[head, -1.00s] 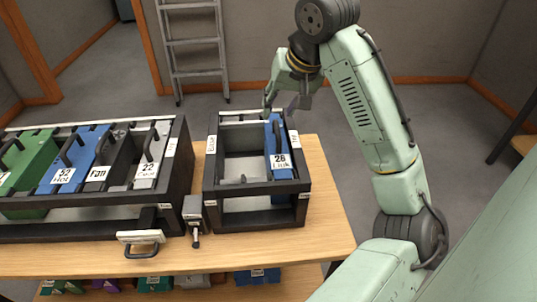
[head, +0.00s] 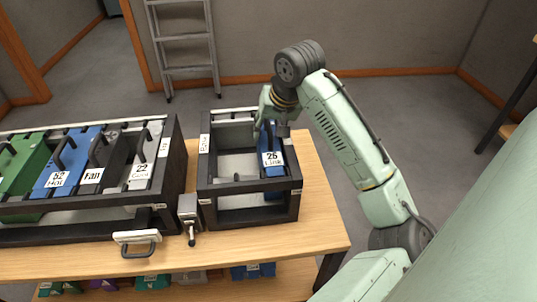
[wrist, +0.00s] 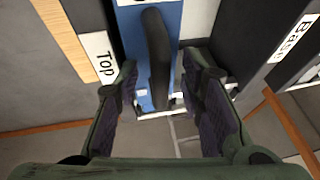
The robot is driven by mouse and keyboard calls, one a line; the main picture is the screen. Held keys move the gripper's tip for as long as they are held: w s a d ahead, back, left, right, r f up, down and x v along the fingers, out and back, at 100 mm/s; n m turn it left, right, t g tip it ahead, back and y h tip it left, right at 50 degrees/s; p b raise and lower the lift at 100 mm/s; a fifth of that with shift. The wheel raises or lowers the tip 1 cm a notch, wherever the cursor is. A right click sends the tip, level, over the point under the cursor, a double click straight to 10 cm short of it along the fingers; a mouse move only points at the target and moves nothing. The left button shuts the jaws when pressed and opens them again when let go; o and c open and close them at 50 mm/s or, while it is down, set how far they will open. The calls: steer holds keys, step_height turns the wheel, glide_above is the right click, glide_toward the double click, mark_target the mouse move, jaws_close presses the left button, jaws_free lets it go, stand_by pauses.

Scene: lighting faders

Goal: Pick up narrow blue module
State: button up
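The narrow blue module (head: 273,165), with a white label that seems to read "26 Link", stands in the right side of the small black rack (head: 250,215). In the wrist view, the blue module (wrist: 178,30) carries a dark upright handle (wrist: 156,50). My gripper (wrist: 162,80) is open, one finger on each side of the handle's near end, with gaps visible on both sides. In the head view, my gripper (head: 268,122) is at the module's far end, its fingertips partly hidden.
A larger black rack (head: 100,230) on the left holds a green module (head: 22,165), a wide blue module (head: 68,165) and grey ones. The small rack's left part is empty. More modules lie on a shelf below the wooden table (head: 325,215). A ladder stands behind.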

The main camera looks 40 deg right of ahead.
jaws_close()
stand_by(0.4)
steer(key=shift+r, duration=0.1)
stand_by(0.6)
